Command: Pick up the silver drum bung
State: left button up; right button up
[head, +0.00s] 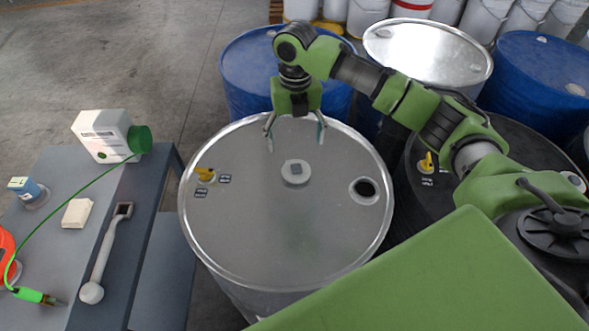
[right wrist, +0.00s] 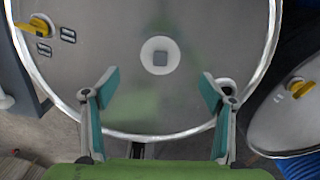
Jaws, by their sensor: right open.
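The silver drum bung (head: 295,173) is a pale round disc with a grey square in its middle. It lies on the metal lid of the drum (head: 250,240), near the lid's centre. In the right wrist view the bung (right wrist: 160,55) is beyond the fingertips, midway between their lines. My right gripper (head: 295,147) is open and empty, pointing down, a little behind the bung in the head view. Its two teal-padded fingers (right wrist: 160,76) stand wide apart. My left gripper is not in view.
The lid has a dark round opening (head: 364,190) at right and a yellow lever (head: 205,174) at left. Blue drums (head: 245,65) stand behind.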

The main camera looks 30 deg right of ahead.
send_over(297, 167)
jog(key=f, duration=0.4)
jog(key=shift+w+a+f+p, duration=0.1)
jog(key=shift+w+f+p, duration=0.25)
jog(key=shift+w, duration=0.05)
jog(key=shift+w+f, duration=0.15)
jog(key=shift+f, duration=0.2)
jog(key=shift+s+f+p, duration=0.3)
jog(key=shift+f+p, duration=0.15)
jog(key=shift+f, duration=0.1)
jog(key=f, duration=0.1)
jog(key=f+p, duration=0.1)
jog(key=f, duration=0.1)
jog(key=shift+s+f, duration=0.25)
jog(key=shift+s, duration=0.05)
jog(key=shift+f, duration=0.45)
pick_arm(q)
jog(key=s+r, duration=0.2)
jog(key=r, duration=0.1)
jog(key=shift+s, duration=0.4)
pick_arm(e)
jog(key=c, duration=1.2)
